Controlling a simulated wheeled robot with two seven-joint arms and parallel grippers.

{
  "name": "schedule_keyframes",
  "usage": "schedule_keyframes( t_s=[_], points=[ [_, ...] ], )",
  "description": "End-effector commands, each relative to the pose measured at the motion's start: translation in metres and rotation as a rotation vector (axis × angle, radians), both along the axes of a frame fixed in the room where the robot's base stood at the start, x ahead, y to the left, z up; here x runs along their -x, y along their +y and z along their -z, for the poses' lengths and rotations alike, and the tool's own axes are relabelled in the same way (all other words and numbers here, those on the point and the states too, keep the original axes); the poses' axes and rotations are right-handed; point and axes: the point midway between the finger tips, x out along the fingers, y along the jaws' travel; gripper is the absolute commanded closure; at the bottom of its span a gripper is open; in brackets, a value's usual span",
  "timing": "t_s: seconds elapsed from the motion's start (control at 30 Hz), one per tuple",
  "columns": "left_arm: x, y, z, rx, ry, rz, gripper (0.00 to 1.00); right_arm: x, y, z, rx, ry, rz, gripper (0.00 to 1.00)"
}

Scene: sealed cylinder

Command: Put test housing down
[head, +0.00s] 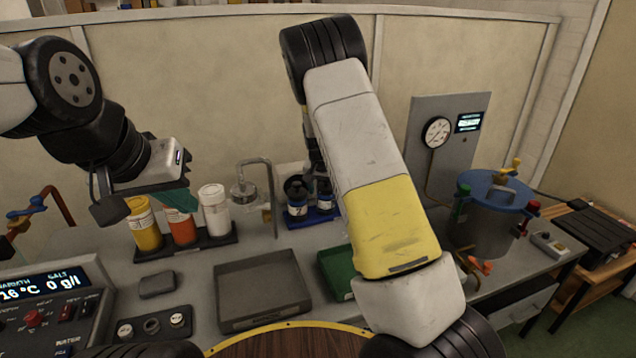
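My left gripper (150,200) hangs at the left, above and in front of the row of capped bottles. A small teal piece (180,200) shows just under it. I cannot tell whether that piece is held or is part of the gripper. My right arm reaches up across the middle, and its white and yellow link covers what lies behind it. I cannot pick out the test housing for certain. A pot with a blue lid (496,190) and red and green clamps stands at the right end of the bench.
A grey tray (266,322) lies empty on the bench, with a green tray (334,268) partly hidden beside it. Yellow, orange and white bottles (181,226) stand behind. A gauge panel (448,150) rises at the back right. A blue stand (312,217) holds dark items.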

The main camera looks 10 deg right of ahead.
Motion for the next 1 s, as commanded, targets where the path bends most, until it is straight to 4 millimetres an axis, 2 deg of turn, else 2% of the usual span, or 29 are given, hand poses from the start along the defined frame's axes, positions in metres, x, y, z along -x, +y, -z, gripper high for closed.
schedule_keyframes(
  t_s=[0.27,0.37,0.7,1.0],
  points=[
    [0.000,0.000,0.000,0.000,0.000,0.000,1.00,0.001,0.002,-0.008,0.000,-0.001,-0.001,0.23],
    [0.000,0.000,0.000,0.000,0.000,0.000,1.00,0.006,0.004,-0.023,-0.001,-0.004,-0.002,0.23],
    [0.000,0.000,0.000,0.000,0.000,0.000,1.00,0.032,0.015,-0.089,-0.001,-0.003,-0.002,0.23],
    [0.000,0.000,0.000,0.000,0.000,0.000,1.00,0.046,0.016,-0.116,-0.012,0.002,-0.001,0.23]
  ],
)
